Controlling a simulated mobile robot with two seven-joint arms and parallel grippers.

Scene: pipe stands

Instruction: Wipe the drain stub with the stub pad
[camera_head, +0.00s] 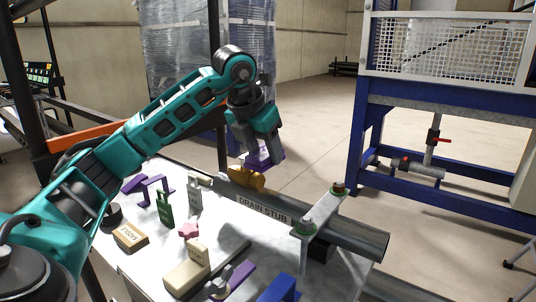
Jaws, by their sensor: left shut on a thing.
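My left gripper (259,146) is shut on a purple piece (266,159), which looks like the stub pad. It holds the piece over the far end of a grey horizontal pipe (350,233). A label on the pipe's near side reads DRAIN STUB (263,209). A yellow-brown rounded piece (246,178) sits at the pipe's far end, just below the purple piece. I cannot tell whether the two touch. The gripper hides part of the purple piece. My right gripper is not in view.
Left of the pipe, a light table (226,231) carries a green tag (165,209), a grey tag (195,193), a pink piece (189,230), a tan block (130,237), a cream block (187,275) and purple brackets (156,187).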

